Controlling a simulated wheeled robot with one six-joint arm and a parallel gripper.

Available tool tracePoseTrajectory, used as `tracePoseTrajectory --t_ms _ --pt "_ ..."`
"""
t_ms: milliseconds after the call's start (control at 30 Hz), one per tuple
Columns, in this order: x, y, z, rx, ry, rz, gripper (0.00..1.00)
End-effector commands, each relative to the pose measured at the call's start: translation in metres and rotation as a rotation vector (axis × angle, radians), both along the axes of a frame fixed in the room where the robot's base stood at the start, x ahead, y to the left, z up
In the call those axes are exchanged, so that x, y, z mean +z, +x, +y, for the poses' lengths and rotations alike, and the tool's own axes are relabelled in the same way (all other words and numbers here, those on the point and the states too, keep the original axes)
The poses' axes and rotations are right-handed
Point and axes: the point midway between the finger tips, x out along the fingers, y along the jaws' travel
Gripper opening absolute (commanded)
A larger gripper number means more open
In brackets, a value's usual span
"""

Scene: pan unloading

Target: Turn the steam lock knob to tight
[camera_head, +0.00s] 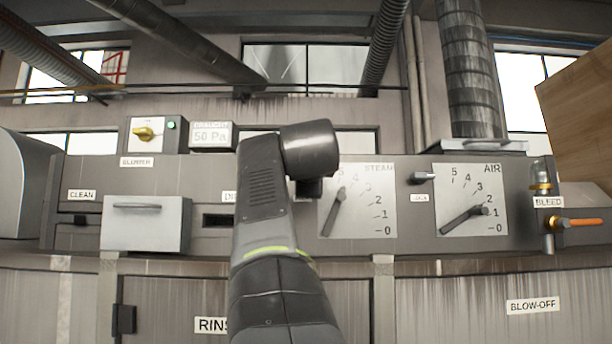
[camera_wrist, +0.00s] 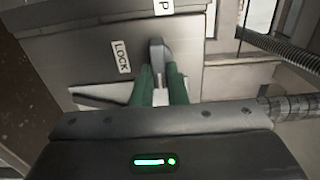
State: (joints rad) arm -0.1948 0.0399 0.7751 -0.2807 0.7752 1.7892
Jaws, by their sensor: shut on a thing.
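The steam lock knob (camera_wrist: 157,50) is a small grey lever-like knob in the wrist view, on the panel beside a white LOCK label (camera_wrist: 121,57). My gripper (camera_wrist: 160,73) has its two green fingers on either side of the knob and is shut on it. Part of the knob is hidden between the fingers. In the head view my arm covers the gripper and this knob. The STEAM dial plate (camera_head: 384,197) shows right of my arm, with its lever (camera_head: 334,213) slanting from lower left to upper right.
An AIR dial plate (camera_head: 444,182) and its own lock knob (camera_head: 422,177) are to the right. An orange bleed handle (camera_head: 580,222) sticks out at the far right. A drawer (camera_head: 145,226) and a yellow blower knob (camera_head: 146,134) are on the left.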

Motion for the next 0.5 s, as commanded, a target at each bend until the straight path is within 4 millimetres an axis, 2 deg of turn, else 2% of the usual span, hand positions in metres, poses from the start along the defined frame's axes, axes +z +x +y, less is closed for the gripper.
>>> tracePoseTrajectory --t_ms 67,100,167,200,500 --pt "-0.0014 0.0005 0.0001 0.0 0.001 0.003 0.0" --pt "-0.0014 0.0005 0.0001 0.0 0.001 0.003 0.2" --pt "-0.0012 0.0005 0.0001 0.0 0.001 0.003 0.32" --pt "-0.0011 0.0004 0.0001 0.0 0.001 0.003 0.35" --pt "-0.0006 -0.0022 0.0002 0.001 0.0 0.001 0.35"
